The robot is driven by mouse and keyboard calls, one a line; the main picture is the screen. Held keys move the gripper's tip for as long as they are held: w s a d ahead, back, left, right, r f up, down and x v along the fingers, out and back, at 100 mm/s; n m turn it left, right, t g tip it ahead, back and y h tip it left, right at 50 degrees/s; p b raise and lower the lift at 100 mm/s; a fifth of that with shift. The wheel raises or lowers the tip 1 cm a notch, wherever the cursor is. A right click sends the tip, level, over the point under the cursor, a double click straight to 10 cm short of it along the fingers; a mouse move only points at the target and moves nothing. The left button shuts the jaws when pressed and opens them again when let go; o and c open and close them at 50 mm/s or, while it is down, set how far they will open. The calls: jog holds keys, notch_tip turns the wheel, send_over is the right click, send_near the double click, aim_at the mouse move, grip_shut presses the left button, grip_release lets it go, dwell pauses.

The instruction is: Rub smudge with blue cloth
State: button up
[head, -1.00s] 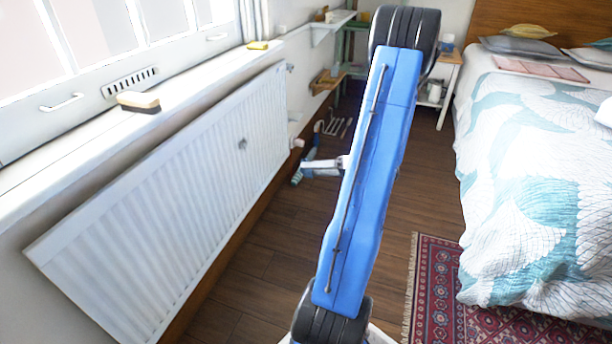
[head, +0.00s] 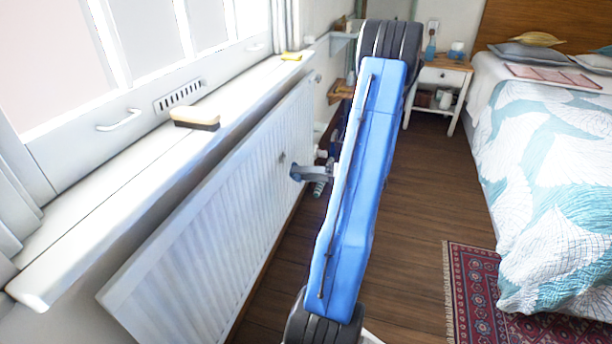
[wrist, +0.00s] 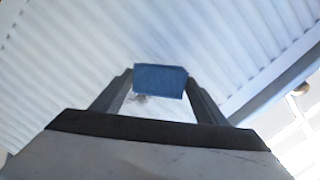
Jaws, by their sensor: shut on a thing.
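My gripper (wrist: 160,84) is shut on the folded blue cloth (wrist: 160,79), which sits between the fingertips in the wrist view. In the head view my gripper (head: 296,172) sticks out left from behind my blue arm, in front of the white ribbed radiator (head: 205,200). A small grey smudge (head: 282,157) is on the radiator's face, just up and left of the gripper. In the wrist view a dark mark that looks like the smudge (wrist: 138,98) shows between the fingers, just below the cloth. Whether the cloth touches the radiator cannot be told.
A window sill (head: 150,160) runs above the radiator and bears a cream-and-dark block (head: 195,118) and a yellow item (head: 291,56). A bed (head: 560,180), a nightstand (head: 440,76) and a red rug (head: 475,290) are at right. Wooden floor between is clear.

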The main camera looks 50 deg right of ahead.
aim_at(286, 154)
jog(key=shift+d+r+x, duration=0.1)
jog(key=shift+x, duration=1.1)
jog(key=shift+d+r+x, duration=0.1)
jog(key=shift+d+x, duration=0.05)
jog(key=shift+x, duration=1)
jog(key=shift+x, duration=1.2)
jog(key=shift+w+d+r, duration=0.1)
jog(key=shift+d+r, duration=0.05)
jog(key=shift+d, duration=0.1)
jog(key=shift+w+d, duration=0.3)
jog(key=shift+d, duration=0.55)
jog(key=shift+w+d, duration=0.3)
jog(key=shift+d, duration=0.5)
jog(key=shift+w+d, duration=0.45)
jog(key=shift+d, duration=0.45)
jog(key=shift+w+d, duration=0.4)
jog(key=shift+d, duration=0.45)
jog(key=shift+w+d, duration=0.35)
jog(key=shift+d, duration=0.55)
jog(key=shift+w+d, duration=0.3)
jog(key=shift+d, duration=0.55)
jog(key=shift+w, duration=0.1)
jog(key=shift+a, duration=0.15)
